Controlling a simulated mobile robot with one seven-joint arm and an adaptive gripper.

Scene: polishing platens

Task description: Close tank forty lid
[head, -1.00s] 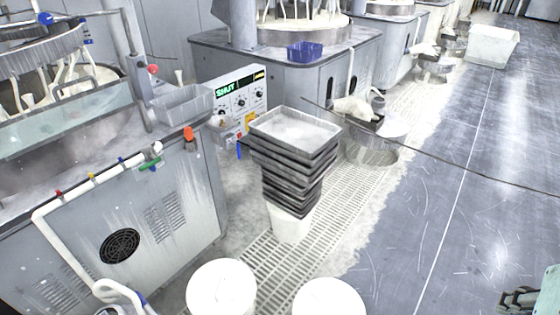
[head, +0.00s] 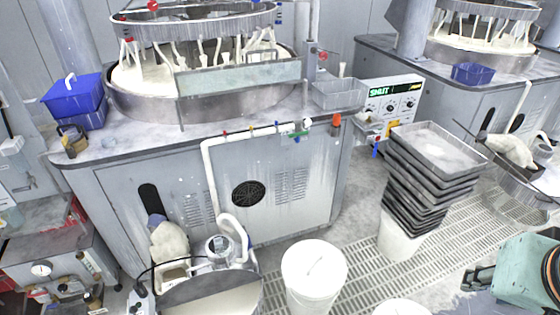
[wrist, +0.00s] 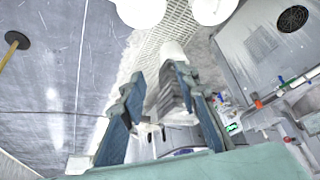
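No label reading forty shows on any tank. A round open tank (head: 215,298) of pale liquid stands on the floor at the bottom left of the head view, cut off by the frame, with a pump (head: 222,248) and white hoses at its rim. A white round bucket (head: 313,272) with a closed top stands to its right. I cannot tell which is tank forty or its lid. My gripper (wrist: 158,80) is open and empty in the wrist view, its blue fingers apart. In the head view my gripper (head: 478,279) is at the lower right edge, away from the tanks.
A stack of dark trays (head: 436,146) stands on a white bucket over the floor grating. The polishing machine (head: 130,195) fills the left and middle, with a blue bin (head: 72,97) on it. A control box reading SHUT (head: 392,97) stands behind the trays.

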